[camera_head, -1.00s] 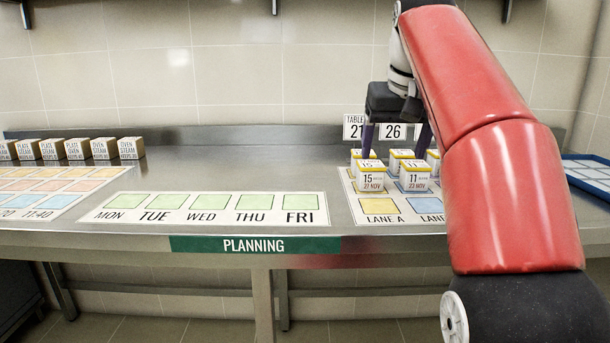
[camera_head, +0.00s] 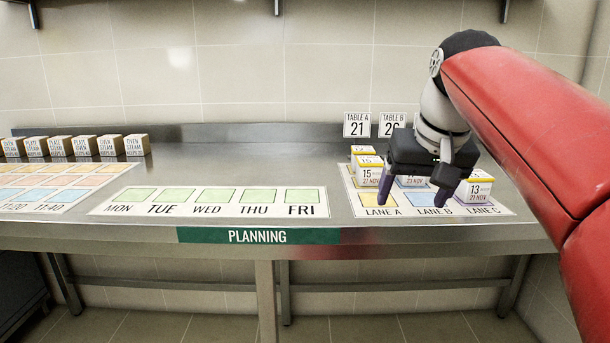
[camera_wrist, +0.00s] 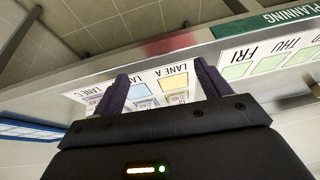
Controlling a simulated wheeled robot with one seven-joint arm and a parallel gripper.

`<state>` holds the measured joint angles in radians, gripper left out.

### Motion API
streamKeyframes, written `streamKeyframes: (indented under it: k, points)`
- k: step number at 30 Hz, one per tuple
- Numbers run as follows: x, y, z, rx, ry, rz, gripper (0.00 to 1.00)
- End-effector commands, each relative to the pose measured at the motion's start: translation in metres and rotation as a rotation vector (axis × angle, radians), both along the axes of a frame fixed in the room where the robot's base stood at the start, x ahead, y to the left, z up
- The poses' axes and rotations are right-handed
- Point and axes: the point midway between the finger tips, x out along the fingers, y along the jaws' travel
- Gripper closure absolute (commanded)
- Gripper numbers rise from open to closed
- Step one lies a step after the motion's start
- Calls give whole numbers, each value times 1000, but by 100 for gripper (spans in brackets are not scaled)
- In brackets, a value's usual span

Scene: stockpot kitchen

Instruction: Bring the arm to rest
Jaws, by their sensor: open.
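My gripper (camera_head: 413,195) is open and empty, with its two purple fingers apart, above the front of the lane mat (camera_head: 352,203) in the head view. Its fingers also show in the wrist view (camera_wrist: 160,92), with the bench's front edge and the yellow lane A square beyond them. My red arm (camera_head: 520,100) reaches in from the right. White boxes with yellow tops stand on the mat: a box marked 15 (camera_head: 371,178) in lane A and a box marked 13 (camera_head: 480,188) in lane C. My gripper hides part of the boxes between them.
Table signs 21 (camera_head: 356,125) and 26 (camera_head: 391,124) stand behind the mat. The weekday planning mat (camera_head: 145,209) lies empty in the middle of the steel bench (camera_head: 250,160). Several small boxes (camera_head: 85,145) stand in a row at the back left. A blue tray (camera_wrist: 30,130) shows in the wrist view.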

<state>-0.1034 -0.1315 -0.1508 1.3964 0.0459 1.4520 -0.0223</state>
Motion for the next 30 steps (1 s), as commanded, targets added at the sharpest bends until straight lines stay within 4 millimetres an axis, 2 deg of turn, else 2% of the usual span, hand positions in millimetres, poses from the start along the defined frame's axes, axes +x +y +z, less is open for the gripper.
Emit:
streamKeyframes:
  k: [1,5,12,15,18,22,30]
  points:
    - [-17,0,-13,4,-4,-1,24]
    - [-56,3,-58,3,-22,2,24]
    - [-129,12,-158,-23,-52,8,24]
    - [-152,14,-194,-38,-60,8,24]
    - [-166,15,-218,-49,-67,10,24]
    - [-175,15,-233,-55,-69,9,24]
    - [-175,15,-233,-55,-69,9,24]
